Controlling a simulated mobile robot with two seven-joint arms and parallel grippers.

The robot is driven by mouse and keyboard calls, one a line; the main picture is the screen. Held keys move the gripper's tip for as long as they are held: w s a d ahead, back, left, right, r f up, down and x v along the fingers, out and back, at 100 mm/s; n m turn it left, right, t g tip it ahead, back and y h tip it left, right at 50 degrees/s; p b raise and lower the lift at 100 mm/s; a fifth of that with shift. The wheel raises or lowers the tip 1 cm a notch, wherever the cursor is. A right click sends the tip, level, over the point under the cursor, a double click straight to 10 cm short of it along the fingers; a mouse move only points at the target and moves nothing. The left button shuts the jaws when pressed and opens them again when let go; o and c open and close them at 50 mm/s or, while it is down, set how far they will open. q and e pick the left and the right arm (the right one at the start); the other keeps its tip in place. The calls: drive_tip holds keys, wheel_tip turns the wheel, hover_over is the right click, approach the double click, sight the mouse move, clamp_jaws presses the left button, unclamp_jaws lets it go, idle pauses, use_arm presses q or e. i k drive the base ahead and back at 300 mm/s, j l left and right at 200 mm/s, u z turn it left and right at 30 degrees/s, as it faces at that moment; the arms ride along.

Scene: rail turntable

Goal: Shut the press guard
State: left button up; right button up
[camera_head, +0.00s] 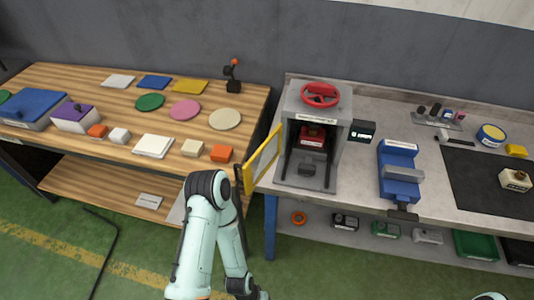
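The grey press (291,102) with a red handwheel (320,94) on top stands at the left end of the grey bench. Its yellow-framed guard (264,157) with a clear panel stands swung open to the press's left, leaving the front opening uncovered. A red block (312,135) shows inside the press. My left arm comes up from below and bends at its elbow. A slim dark part, apparently my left gripper (239,175), is beside the guard's outer left edge; contact and finger opening cannot be made out. My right gripper is out of view.
A blue vise (400,172) and a small dark box (362,130) are right of the press. A wooden bench (60,81) with plates, blocks and boxes stands at left. A floor gap separates the benches in front.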

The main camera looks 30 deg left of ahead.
sight(247, 169)
drive_tip(key=k+j+z, duration=0.15)
drive_tip(key=j, duration=0.2)
drive_tip(key=j+z, duration=0.15)
drive_tip(key=j, duration=0.15)
drive_tip(key=k+j+z, duration=0.15)
drive_tip(key=k+j, duration=0.15)
drive_tip(key=j, duration=0.2)
drive_tip(key=k+j, duration=0.15)
drive_tip(key=j, duration=0.25)
drive_tip(key=k+j, duration=0.15)
drive_tip(key=j, duration=0.2)
